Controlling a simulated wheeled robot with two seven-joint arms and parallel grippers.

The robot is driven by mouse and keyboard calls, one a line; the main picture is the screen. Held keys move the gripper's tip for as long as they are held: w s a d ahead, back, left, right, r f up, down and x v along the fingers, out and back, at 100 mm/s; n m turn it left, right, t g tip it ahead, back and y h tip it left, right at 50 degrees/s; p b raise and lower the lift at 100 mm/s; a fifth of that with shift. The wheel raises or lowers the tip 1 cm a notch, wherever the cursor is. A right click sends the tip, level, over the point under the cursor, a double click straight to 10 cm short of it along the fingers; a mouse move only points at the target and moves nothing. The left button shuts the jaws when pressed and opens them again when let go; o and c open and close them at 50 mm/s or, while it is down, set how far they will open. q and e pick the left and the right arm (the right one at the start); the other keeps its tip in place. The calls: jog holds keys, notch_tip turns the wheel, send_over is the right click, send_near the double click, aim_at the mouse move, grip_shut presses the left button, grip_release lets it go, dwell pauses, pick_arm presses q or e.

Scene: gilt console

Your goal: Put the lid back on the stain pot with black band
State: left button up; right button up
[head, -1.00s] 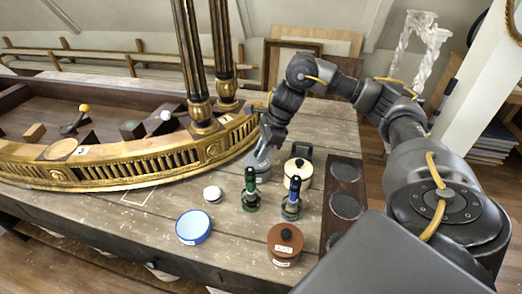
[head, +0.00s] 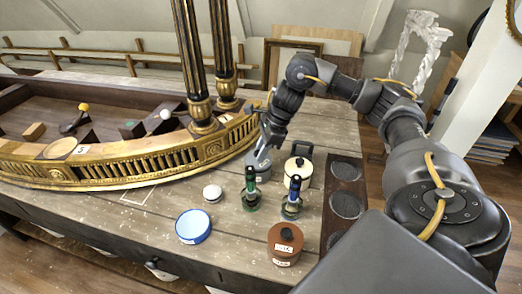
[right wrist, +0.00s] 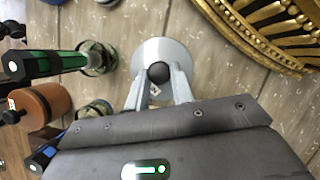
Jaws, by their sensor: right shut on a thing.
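My right gripper (head: 262,158) is beside the gilt rail, left of the cream pot. In the right wrist view its two fingers (right wrist: 160,88) are shut on the black knob (right wrist: 159,72) of a pale grey round lid (right wrist: 152,50). In the head view the lid is mostly hidden by the gripper, and I cannot tell what is beneath it. A cream pot (head: 298,175) with a dark knob on top stands just right of the gripper. A brown pot (head: 285,245) with a knobbed lid stands nearer the front. I cannot make out a black band on any pot. My left gripper is not in view.
A green-handled tool (head: 251,190) and a blue-handled one (head: 291,199) stand upright before the gripper. A dark rack (head: 345,205) is right; the gilt rail (head: 150,168) is left.

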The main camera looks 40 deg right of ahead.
jog(key=o, duration=1.5)
jog(key=shift+r, duration=0.1)
jog(key=shift+r+p, duration=3.35)
jog(key=shift+r, duration=0.1)
grip_shut()
jog(key=shift+f, duration=0.25)
jog(key=shift+f+b, duration=2.15)
jog(key=shift+f, duration=0.25)
